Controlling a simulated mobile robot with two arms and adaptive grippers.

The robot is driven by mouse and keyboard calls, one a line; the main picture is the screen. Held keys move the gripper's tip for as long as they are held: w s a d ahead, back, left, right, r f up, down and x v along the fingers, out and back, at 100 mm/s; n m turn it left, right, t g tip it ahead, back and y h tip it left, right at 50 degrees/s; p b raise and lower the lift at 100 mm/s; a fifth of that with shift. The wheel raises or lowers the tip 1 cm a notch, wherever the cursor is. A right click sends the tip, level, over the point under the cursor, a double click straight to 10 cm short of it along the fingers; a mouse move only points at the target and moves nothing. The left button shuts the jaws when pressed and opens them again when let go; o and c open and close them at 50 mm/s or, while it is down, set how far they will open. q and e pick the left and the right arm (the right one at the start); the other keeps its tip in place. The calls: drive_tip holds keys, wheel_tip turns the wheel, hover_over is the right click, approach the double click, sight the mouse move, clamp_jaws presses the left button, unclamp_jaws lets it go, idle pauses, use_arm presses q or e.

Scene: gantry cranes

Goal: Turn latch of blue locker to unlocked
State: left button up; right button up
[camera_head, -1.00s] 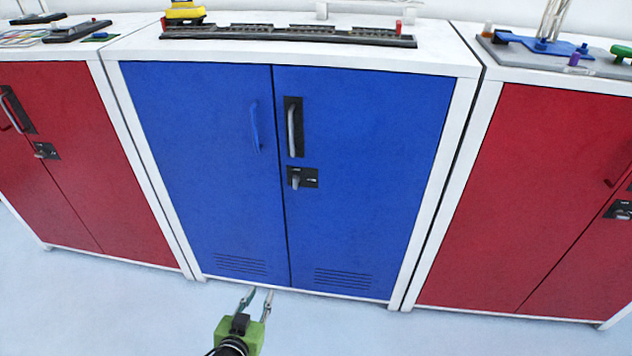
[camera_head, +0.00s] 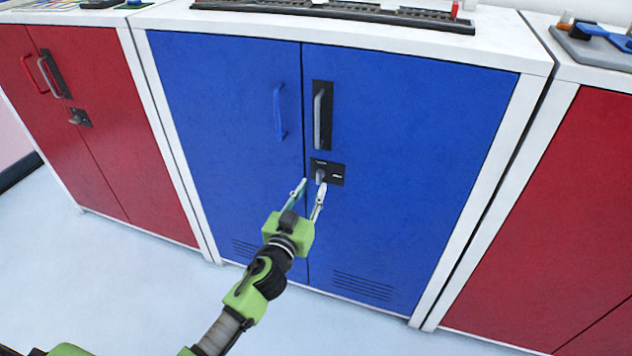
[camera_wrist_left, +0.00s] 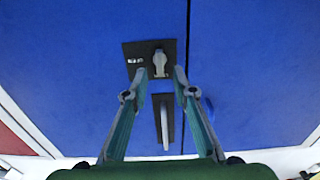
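The blue locker (camera_head: 400,130) stands in the middle with both doors shut. Its latch (camera_head: 320,175) is a small grey knob on a black plate, below the grey handle on the right door. In the left wrist view the locker appears upside down, and the latch (camera_wrist_left: 159,64) points roughly along the door seam. My left gripper (camera_head: 312,185) is open and in front of the latch. Its fingertips (camera_wrist_left: 160,76) in the wrist view lie on either side of the knob's lower end. I cannot tell whether they touch it. My right gripper is not in view.
A grey handle (camera_head: 322,115) and a blue handle (camera_head: 279,112) stick out above the latch. Red lockers stand at the left (camera_head: 100,150) and right (camera_head: 560,230). A dark rail-like strip (camera_head: 340,12) lies on the white top. The floor in front is clear.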

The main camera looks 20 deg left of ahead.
sight(318, 178)
use_arm(q)
drive_tip(key=shift+w, duration=1.85)
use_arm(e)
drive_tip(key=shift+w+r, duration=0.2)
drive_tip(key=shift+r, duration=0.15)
use_arm(q)
clamp_jaws()
